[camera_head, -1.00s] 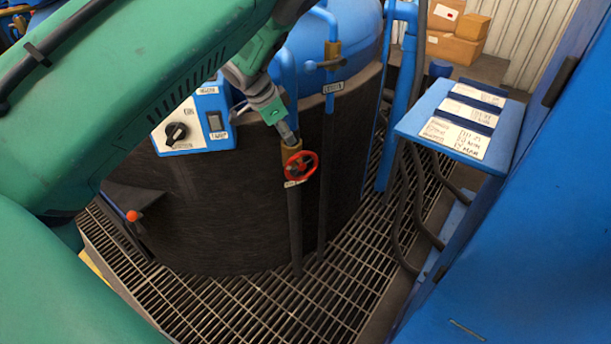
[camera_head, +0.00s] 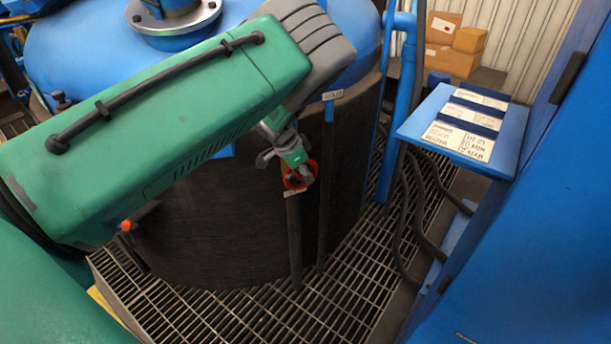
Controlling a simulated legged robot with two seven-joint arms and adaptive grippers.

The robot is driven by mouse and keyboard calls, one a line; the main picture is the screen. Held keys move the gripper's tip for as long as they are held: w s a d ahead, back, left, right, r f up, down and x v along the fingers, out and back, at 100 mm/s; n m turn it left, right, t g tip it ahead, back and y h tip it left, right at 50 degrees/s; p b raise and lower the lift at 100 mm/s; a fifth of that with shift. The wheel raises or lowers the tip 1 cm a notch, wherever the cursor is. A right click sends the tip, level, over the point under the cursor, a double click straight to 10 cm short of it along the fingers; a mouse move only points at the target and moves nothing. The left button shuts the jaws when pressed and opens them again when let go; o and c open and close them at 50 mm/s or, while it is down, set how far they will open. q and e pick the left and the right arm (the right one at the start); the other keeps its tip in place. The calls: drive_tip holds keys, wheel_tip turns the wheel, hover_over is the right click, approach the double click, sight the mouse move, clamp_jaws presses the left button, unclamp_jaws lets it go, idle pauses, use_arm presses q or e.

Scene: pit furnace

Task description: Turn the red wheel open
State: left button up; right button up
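The red wheel (camera_head: 311,177) sits on a vertical pipe (camera_head: 294,235) in front of the dark furnace wall, right of the picture's middle. Only part of its rim shows. My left gripper (camera_head: 297,172) is at the wheel and covers much of it from the upper left. The fingers are small and overlap the wheel, so I cannot tell whether they are open or shut on it. My large green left arm covers the left and middle of the view and hides the control panel. My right gripper is not in view.
A blue lectern with paper labels (camera_head: 462,125) and a blue cabinet (camera_head: 540,240) stand on the right. A second pipe (camera_head: 326,190) runs close to the wheel's right. An orange-red knob (camera_head: 127,226) is at lower left. Grating (camera_head: 260,312) covers the floor.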

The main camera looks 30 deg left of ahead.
use_arm(q)
drive_tip(key=shift+a, duration=0.1)
clamp_jaws()
